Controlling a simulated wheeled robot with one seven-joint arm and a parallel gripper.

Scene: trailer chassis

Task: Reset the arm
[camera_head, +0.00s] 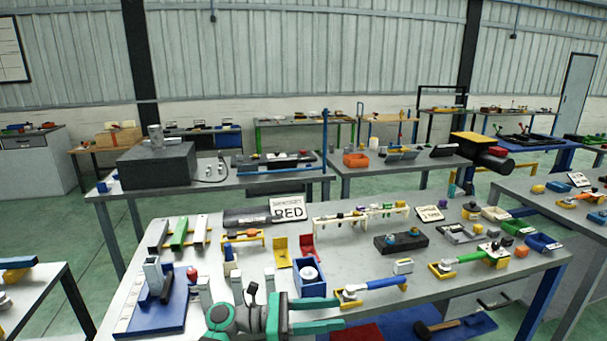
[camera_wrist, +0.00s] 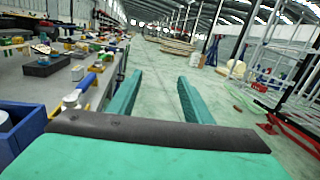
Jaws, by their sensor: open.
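My gripper shows in the wrist view (camera_wrist: 160,98) as two green fingers, spread well apart with nothing between them. Past the fingers is open grey floor, with the workbench to the left. In the head view, part of my green and grey arm (camera_head: 262,318) shows at the bottom, at the front edge of the near workbench (camera_head: 365,263). My arm is close to a blue box (camera_head: 318,290) holding a white round part.
A blue-handled tool (camera_head: 375,285) lies on yellow rests right of my arm. A blue tray with a grey block (camera_head: 152,275) stands left. A hammer (camera_head: 437,327) lies on a lower blue surface. In the wrist view, red-footed racks (camera_wrist: 290,130) stand right; the aisle between is clear.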

